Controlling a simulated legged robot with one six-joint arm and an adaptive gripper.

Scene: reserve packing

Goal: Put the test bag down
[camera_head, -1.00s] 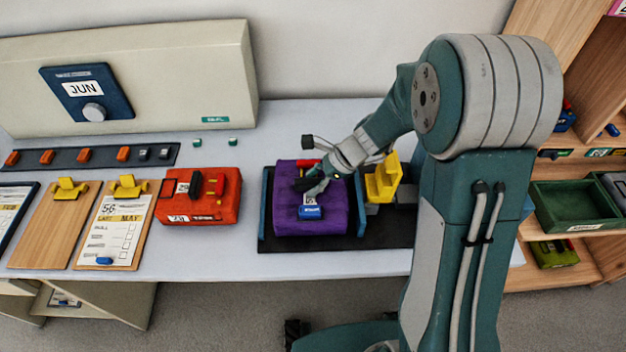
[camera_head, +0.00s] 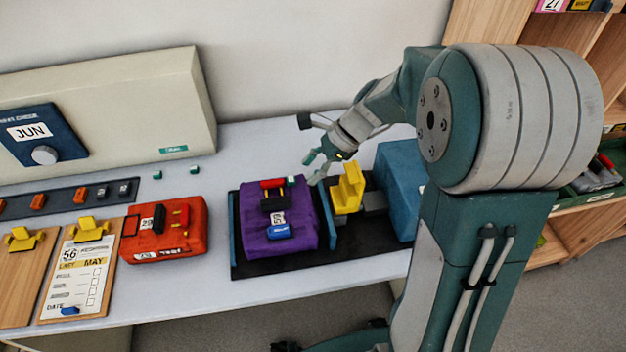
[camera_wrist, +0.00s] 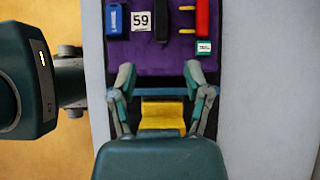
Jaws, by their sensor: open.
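The test bag is most likely the purple bag (camera_head: 290,232), which lies on a black tray (camera_head: 245,266) between blue side rails. It carries a black handle, a red piece, a blue tag and a white label reading 59. In the wrist view the purple bag (camera_wrist: 170,60) fills the upper middle. My gripper (camera_head: 315,168) is open and empty, above and beside the bag's upper right edge. In the wrist view my gripper (camera_wrist: 160,75) shows its two fingers apart, with a blue rail and a yellow piece between them and the bag beyond.
A yellow clamp-like block (camera_head: 348,190) and a blue box (camera_head: 398,190) stand right of the bag. An orange bag (camera_head: 165,230) lies to the left, near clipboards (camera_head: 75,275). A beige panel with a JUN dial (camera_head: 42,140) stands behind. Bare table shows between the two bags.

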